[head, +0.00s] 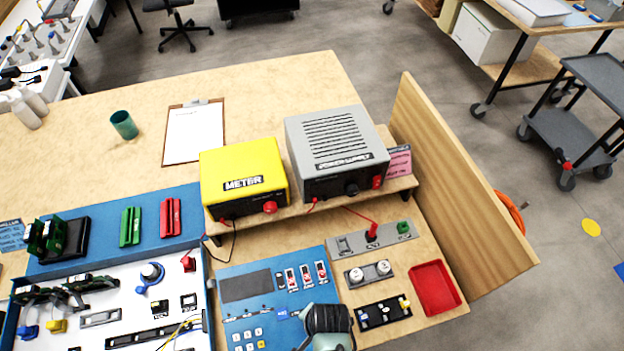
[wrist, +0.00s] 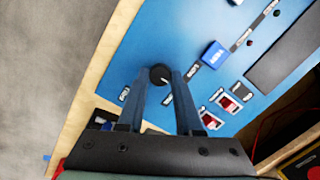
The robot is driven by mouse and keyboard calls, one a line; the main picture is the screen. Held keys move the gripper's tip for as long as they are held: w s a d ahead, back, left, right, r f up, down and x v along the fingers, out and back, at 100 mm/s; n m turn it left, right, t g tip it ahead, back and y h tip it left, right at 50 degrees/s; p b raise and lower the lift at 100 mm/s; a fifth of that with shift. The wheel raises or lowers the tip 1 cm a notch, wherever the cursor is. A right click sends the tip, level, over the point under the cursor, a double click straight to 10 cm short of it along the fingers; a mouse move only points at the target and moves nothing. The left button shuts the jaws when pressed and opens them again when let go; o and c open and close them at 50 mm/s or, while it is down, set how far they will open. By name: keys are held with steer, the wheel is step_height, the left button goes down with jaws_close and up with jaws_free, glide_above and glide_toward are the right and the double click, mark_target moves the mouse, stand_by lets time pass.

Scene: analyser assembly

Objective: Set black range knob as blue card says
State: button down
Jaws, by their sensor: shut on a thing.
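The black range knob (wrist: 160,75) is a small round knob on the blue panel (wrist: 150,40). In the wrist view my gripper (wrist: 158,78) has its two blue-grey fingers on either side of the knob, shut on it. A white pointer mark shows on the knob's lower side; the scale labels around it are too blurred to read. In the head view my arm's dark end covers part of the blue panel (head: 232,322) and hides the knob. A blue card (head: 11,236) with unreadable small text lies at the far left edge.
A blue button block (wrist: 214,54) and red-and-white switches (wrist: 230,103) sit near my fingers. Behind the panel stand a yellow meter (head: 243,180) and a grey power supply (head: 335,150). A red tray (head: 436,287) lies right.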

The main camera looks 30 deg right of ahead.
steer(key=shift+n, duration=0.3)
steer(key=n+p, duration=0.1)
steer(key=n, duration=0.4)
steer(key=shift+w+a+r+g, duration=0.1)
steer(key=shift+g, duration=0.2)
steer(key=n+p, duration=0.1)
steer(key=n, duration=0.5)
steer(key=shift+h, duration=0.4)
steer(key=shift+n, duration=0.3)
steer(key=c, duration=0.6)
jaws_free()
steer(key=r, duration=0.4)
steer(key=s+r, duration=0.1)
steer(key=r, duration=0.7)
steer(key=shift+s+a+r+p, duration=0.2)
steer(key=shift+r+p, duration=0.1)
steer(key=shift+r, duration=0.1)
